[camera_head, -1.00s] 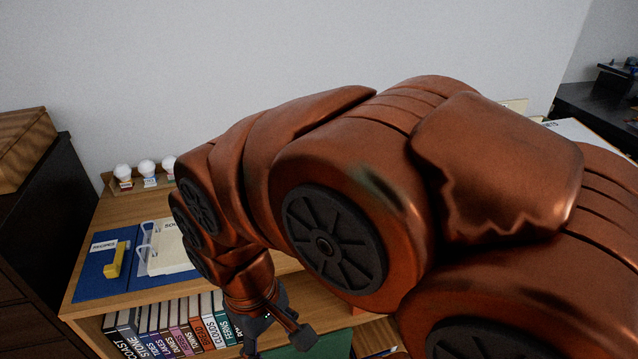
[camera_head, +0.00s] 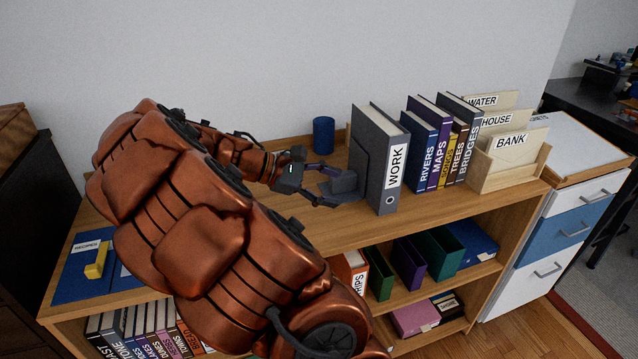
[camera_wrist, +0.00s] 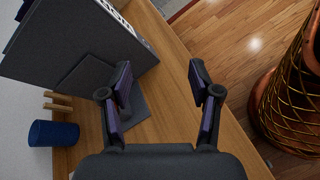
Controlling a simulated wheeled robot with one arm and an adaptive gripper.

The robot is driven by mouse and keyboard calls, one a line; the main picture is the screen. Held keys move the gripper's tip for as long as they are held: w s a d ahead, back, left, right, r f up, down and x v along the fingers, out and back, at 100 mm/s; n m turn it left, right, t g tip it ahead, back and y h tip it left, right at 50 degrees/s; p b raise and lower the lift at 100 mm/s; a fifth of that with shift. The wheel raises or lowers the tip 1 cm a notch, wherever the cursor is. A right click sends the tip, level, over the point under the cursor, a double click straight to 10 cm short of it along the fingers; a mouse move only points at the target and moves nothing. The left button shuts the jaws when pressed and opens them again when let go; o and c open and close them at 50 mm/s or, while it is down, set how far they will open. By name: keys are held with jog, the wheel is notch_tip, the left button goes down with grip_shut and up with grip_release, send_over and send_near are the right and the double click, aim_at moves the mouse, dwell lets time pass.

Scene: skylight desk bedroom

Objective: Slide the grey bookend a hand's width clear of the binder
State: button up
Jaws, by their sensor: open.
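The grey binder (camera_head: 389,165), labelled WORK, stands upright on the top of the low bookcase, left of the row of books. It also shows at the upper left of the wrist view (camera_wrist: 75,38). The dark grey bookend (camera_head: 357,163) stands against the binder's left side, its flat base (camera_head: 352,196) reaching left over the wood. In the wrist view the bookend (camera_wrist: 92,80) is partly hidden by my left-hand finger. My gripper (camera_head: 330,187) is open at the base's left end, and the wrist view shows it too (camera_wrist: 160,75). I cannot tell whether it touches the bookend.
A blue cup (camera_head: 323,135) stands behind my gripper, near the wall. Upright books (camera_head: 425,150) and a wooden file box (camera_head: 510,168) stand right of the binder. A yellow thing (camera_head: 96,262) lies on a blue folder at the left. Wood is clear in front of my gripper.

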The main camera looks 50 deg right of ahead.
jog(key=w+d+f+n+g+h, duration=0.1)
jog(key=w+d+f+n+h, duration=0.2)
jog(key=w+d, duration=0.25)
jog(key=n+h+b, duration=0.2)
jog(key=n+h, duration=0.1)
jog(key=n, duration=0.2)
send_near(356, 172)
jog(key=shift+w+a, duration=0.1)
jog(key=shift+w, duration=0.3)
jog(key=shift+s, duration=0.1)
jog(key=shift+p+x, duration=0.65)
jog(key=shift+x, duration=3.2)
jog(key=shift+f, duration=0.1)
jog(key=shift+c, duration=0.2)
grip_shut()
